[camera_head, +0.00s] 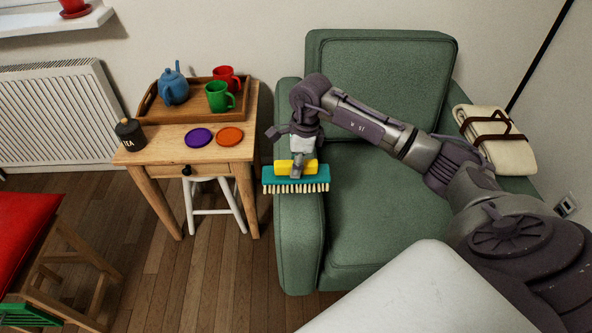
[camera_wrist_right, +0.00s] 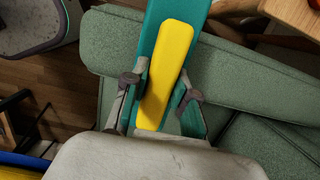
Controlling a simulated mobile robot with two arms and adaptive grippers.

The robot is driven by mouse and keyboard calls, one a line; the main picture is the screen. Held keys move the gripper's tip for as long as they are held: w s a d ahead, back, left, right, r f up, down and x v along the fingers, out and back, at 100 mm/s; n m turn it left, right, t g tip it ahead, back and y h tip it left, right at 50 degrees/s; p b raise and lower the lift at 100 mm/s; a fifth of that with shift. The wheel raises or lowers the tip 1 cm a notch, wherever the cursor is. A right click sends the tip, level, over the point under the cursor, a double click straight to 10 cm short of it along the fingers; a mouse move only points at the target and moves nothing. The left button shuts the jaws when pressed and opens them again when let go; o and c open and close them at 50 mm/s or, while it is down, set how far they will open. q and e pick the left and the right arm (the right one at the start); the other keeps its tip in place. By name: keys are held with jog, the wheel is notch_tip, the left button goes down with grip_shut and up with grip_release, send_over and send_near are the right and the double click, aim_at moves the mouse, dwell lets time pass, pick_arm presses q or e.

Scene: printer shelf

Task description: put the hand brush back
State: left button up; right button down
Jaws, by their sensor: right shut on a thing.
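The hand brush (camera_head: 313,178) has a teal body, a yellow grip on top and pale bristles pointing down. My right gripper (camera_head: 297,168) is shut on its yellow grip and holds it at the front of the green armchair's left armrest. From the head view I cannot tell whether the bristles touch the armrest. In the right wrist view the brush (camera_wrist_right: 169,70) lies between the two fingers of my right gripper (camera_wrist_right: 160,92), with the armrest behind it. My left gripper is not in view.
The green armchair (camera_head: 375,75) has a folded cream blanket (camera_head: 505,155) on its right armrest. A wooden side table (camera_head: 170,148) to the left bears a tray (camera_head: 150,112) with a blue teapot and mugs, two coasters and a tea jar. A white stool (camera_head: 213,186) stands beneath.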

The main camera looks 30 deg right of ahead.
jog(key=shift+f, duration=1.1)
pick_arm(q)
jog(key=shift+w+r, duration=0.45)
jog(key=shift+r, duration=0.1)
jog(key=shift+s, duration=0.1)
pick_arm(e)
jog(key=shift+f, duration=0.1)
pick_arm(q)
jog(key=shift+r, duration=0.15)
pick_arm(e)
jog(key=c, duration=0.9)
grip_release()
